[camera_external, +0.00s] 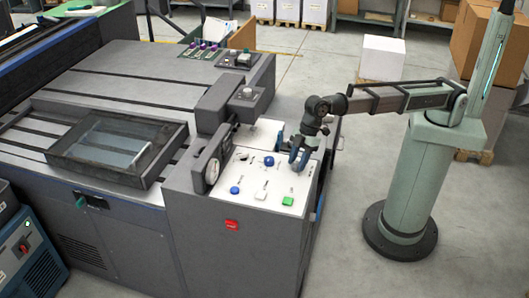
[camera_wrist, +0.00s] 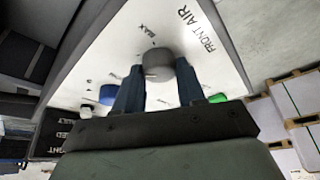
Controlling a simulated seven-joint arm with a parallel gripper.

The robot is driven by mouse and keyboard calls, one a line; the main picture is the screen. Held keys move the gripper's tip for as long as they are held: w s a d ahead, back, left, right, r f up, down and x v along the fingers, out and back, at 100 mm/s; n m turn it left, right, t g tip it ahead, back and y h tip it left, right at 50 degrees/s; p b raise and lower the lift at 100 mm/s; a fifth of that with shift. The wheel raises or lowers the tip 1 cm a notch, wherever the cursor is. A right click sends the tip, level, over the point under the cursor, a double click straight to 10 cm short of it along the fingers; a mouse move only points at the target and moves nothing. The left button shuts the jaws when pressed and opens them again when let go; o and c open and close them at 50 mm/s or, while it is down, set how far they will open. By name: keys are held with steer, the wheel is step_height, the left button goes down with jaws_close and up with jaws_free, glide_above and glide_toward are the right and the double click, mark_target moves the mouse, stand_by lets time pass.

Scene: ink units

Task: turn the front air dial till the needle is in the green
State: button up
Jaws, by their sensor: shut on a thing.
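The front air dial (camera_wrist: 158,62) is a grey round knob on a white panel, beside printed FRONT AIR and MAX. My gripper (camera_wrist: 160,82) has its two blue fingers on either side of the dial, shut on it. In the external view my gripper (camera_external: 298,158) reaches down to the right part of the white panel (camera_external: 255,205) and hides the dial. A round gauge with a pale face (camera_external: 212,171) stands at the panel's left edge. Its needle and green zone are too small to read.
A blue knob (camera_external: 269,161), another blue knob (camera_external: 235,190), a green button (camera_external: 287,201) and small levers sit close by on the panel. A red switch (camera_external: 232,225) is on the front face. A dark raised unit (camera_external: 222,103) stands behind the panel. Open floor lies to the right.

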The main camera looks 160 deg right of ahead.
steer(key=shift+m, duration=0.3)
steer(key=o, duration=1)
steer(key=shift+r, duration=0.1)
steer(key=v, duration=1.3)
steer(key=shift+a+r, duration=0.2)
steer(key=shift+r, duration=0.1)
stand_by(1.2)
